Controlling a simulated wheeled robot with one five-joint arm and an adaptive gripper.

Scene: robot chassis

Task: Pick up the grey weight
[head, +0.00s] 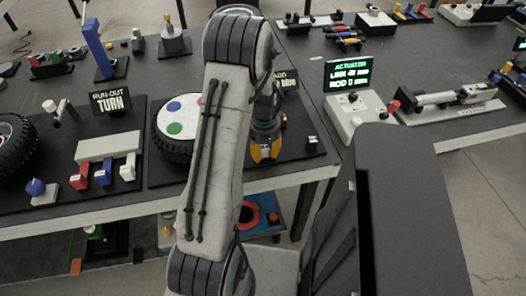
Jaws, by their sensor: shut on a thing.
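My gripper (264,153) points down over the black board right of the wheel, with its yellow fingertips close together. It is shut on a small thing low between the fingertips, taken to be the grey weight. The weight itself is hidden by the fingers, and I cannot make out its shape. The wheel (172,128) has a black tyre and a white face with blue, red and green discs. My arm covers the wheel's right side. I cannot tell whether the held thing touches the board.
A sign (286,79) stands behind my gripper, partly covered. A white actuator box (356,112) with a lit screen (348,73) stands further right. The table's front edge (300,176) is close below.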

